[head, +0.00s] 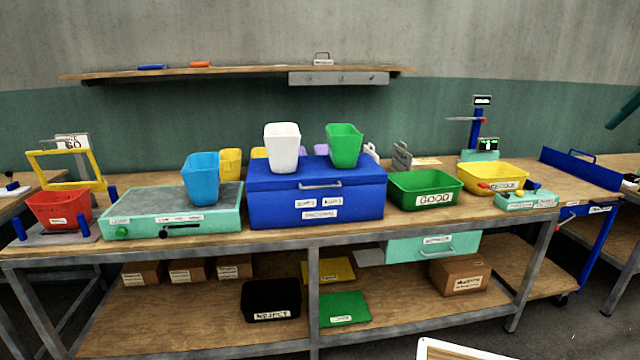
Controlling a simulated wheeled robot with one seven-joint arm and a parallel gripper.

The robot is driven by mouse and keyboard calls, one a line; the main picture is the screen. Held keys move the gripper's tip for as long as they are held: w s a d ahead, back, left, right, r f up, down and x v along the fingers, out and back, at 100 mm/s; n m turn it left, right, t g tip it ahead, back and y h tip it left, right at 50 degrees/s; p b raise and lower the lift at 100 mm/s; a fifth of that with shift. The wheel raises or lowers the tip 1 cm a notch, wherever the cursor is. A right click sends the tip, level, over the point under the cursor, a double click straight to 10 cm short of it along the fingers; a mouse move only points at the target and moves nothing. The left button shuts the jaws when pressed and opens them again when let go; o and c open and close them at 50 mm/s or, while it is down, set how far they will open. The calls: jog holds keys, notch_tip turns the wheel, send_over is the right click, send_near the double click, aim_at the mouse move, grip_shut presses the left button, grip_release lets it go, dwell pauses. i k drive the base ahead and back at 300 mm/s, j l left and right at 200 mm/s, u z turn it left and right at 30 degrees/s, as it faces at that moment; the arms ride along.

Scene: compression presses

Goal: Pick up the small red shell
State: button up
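A red tapered open shell (62,210) with a white label stands at the left end of the bench, on a grey plate (50,238) with blue posts, in front of a yellow frame (70,168). It looks upright, and its inside bottom is hidden. It is the only red shell I can make out clearly. A small red item (484,185) also shows at the yellow bin on the right, too small to identify. My gripper is not in view.
The bench (320,240) also holds a blue shell (200,180) on a teal unit (170,215), white (282,148) and green (344,146) shells on a blue box (315,195), a green GOOD bin (425,190) and a yellow bin (493,175). A black REJECT bin (270,300) is below.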

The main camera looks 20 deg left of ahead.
aim_at(54, 213)
jog(key=u, duration=2.4)
jog(key=i+j+z, duration=0.25)
jog(key=i, duration=0.55)
jog(key=i+j+z, duration=0.25)
jog(key=i+j, duration=0.3)
jog(key=i, duration=0.25)
jog(key=i+j+z, duration=0.25)
jog(key=i+j, duration=0.4)
jog(key=i, duration=0.05)
